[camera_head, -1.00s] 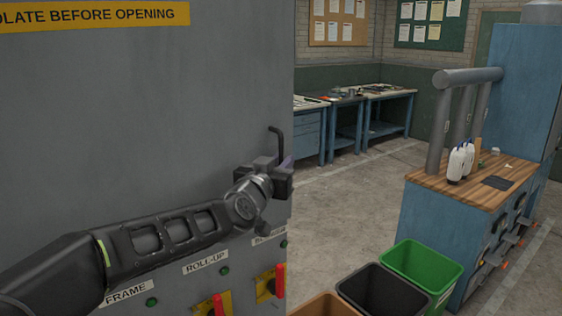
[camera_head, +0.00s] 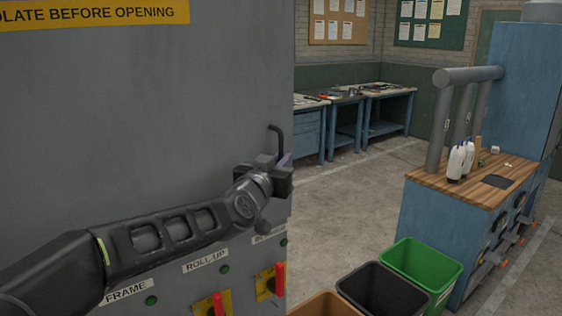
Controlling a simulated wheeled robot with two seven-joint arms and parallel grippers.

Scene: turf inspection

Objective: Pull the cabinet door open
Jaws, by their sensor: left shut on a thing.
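The grey cabinet door (camera_head: 130,110) fills the left of the head view and looks flat in its front face, with no visible gap. A dark bar handle (camera_head: 277,130) stands near its right edge; its top bend shows and its lower part is hidden by my gripper. My left gripper (camera_head: 284,170) is shut on the handle. My left arm reaches in from the lower left across the door. My right gripper is not in view.
Red switches (camera_head: 280,279) and labels sit low on the cabinet. Brown, black (camera_head: 384,290) and green bins (camera_head: 424,265) stand at the lower right. A blue bench (camera_head: 440,225) with a wooden top is beyond. The floor (camera_head: 345,205) between is clear.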

